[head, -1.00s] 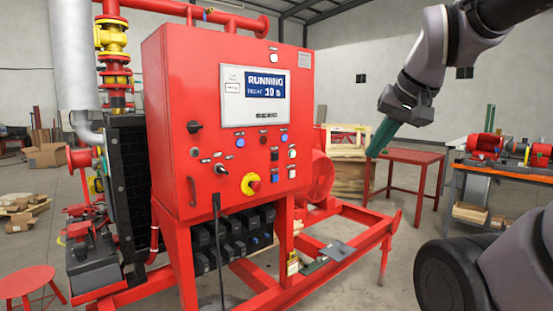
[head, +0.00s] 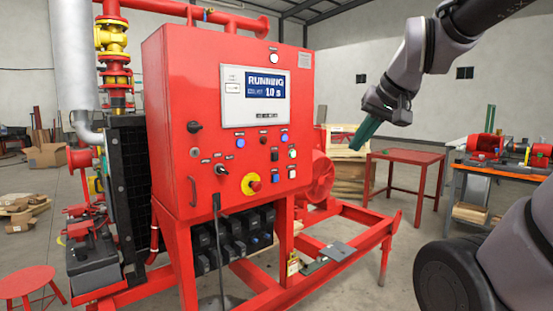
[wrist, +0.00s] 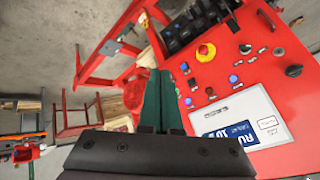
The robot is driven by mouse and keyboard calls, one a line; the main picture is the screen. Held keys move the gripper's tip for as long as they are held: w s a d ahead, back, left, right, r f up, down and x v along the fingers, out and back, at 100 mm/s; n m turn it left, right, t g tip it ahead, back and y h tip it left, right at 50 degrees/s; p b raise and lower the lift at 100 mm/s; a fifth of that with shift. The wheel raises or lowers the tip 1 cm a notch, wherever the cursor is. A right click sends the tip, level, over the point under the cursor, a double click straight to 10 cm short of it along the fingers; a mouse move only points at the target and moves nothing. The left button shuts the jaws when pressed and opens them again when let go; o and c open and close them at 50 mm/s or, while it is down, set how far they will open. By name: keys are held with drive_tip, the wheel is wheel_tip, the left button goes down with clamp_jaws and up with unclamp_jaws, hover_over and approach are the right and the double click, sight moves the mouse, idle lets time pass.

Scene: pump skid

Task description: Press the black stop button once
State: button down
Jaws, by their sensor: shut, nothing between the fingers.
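The red control cabinet (head: 170,110) carries a panel of small controls. A small dark button (head: 274,155) at the panel's right side looks like the black stop button, but its label is too small to read. It seems to show as a dark spot in the wrist view (wrist: 192,83). My gripper (head: 358,145), with green fingers, is shut and empty, right of the cabinet and apart from the panel. In the wrist view its fingers (wrist: 160,75) point past the panel's edge beside the buttons. The display (head: 253,95) reads RUNNING.
A yellow-ringed red knob (head: 251,184) and blue lights (head: 241,143) sit close to the dark button. Red skid rails (head: 345,255) extend low on the right. A red table (head: 405,156) and an orange bench (head: 510,170) stand behind.

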sight(276, 157)
drive_tip(key=w+a+f+n+t, duration=0.1)
drive_tip(key=w+a+f, duration=0.1)
drive_tip(key=w, duration=0.6)
drive_tip(key=w+a+f+n+t+h, duration=0.1)
drive_tip(key=w+a+f, duration=0.2)
drive_tip(key=w, duration=0.5)
drive_tip(key=w+a+f+n+t, duration=0.1)
drive_tip(key=w+a+f+n, duration=0.1)
drive_tip(key=w, duration=0.7)
wheel_tip(276, 157, down, 3)
drive_tip(key=shift+a+r+h, duration=0.1)
drive_tip(key=shift+a+h, duration=0.3)
drive_tip(key=shift+a, duration=0.1)
drive_tip(key=shift+w+a, duration=0.85)
drive_tip(key=shift+w, duration=0.35)
drive_tip(key=shift+w+a, duration=0.85)
drive_tip(key=shift+w, duration=0.35)
drive_tip(key=shift+w+a, duration=0.85)
drive_tip(key=shift+w, duration=0.35)
drive_tip(key=shift+w+a, duration=0.1)
drive_tip(key=shift+w+a, duration=0.15)
drive_tip(key=shift+w, duration=0.1)
